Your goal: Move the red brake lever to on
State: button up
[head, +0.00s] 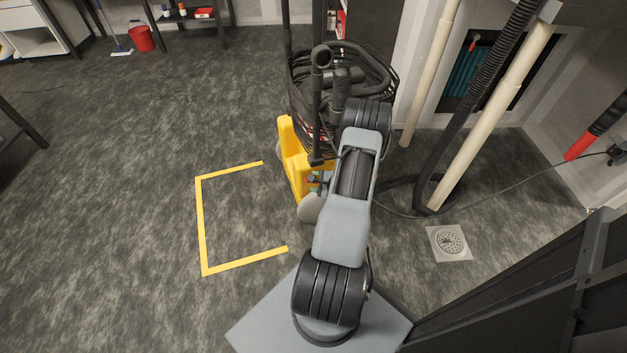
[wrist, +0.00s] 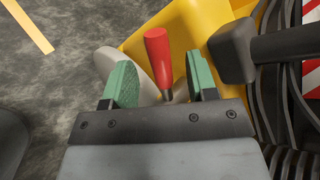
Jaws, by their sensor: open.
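The red brake lever (wrist: 157,55) shows in the wrist view as a red rounded handle on a dark stem, standing nearly upright in the picture and leaning slightly left. It is in front of the yellow cart base (wrist: 190,22). My gripper (wrist: 161,83) is open, with one green-padded finger on each side of the lever and a visible gap on both sides. The lower end of the stem is hidden behind my gripper's body. In the head view the yellow cart (head: 293,165) stands beyond my arm, which hides much of the lever area.
A black tube or bar (wrist: 238,50) sits close to the right finger. A coiled black hose (head: 370,70) is piled on the cart. A yellow floor outline (head: 201,225) lies left of the cart on open floor. Pale pipes (head: 490,115) and a drain (head: 449,241) are at right.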

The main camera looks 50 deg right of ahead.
jog(key=p+v, duration=0.2)
jog(key=v, duration=0.9)
jog(key=shift+s+p, duration=0.25)
jog(key=shift+p, duration=0.05)
jog(key=shift+r, duration=0.1)
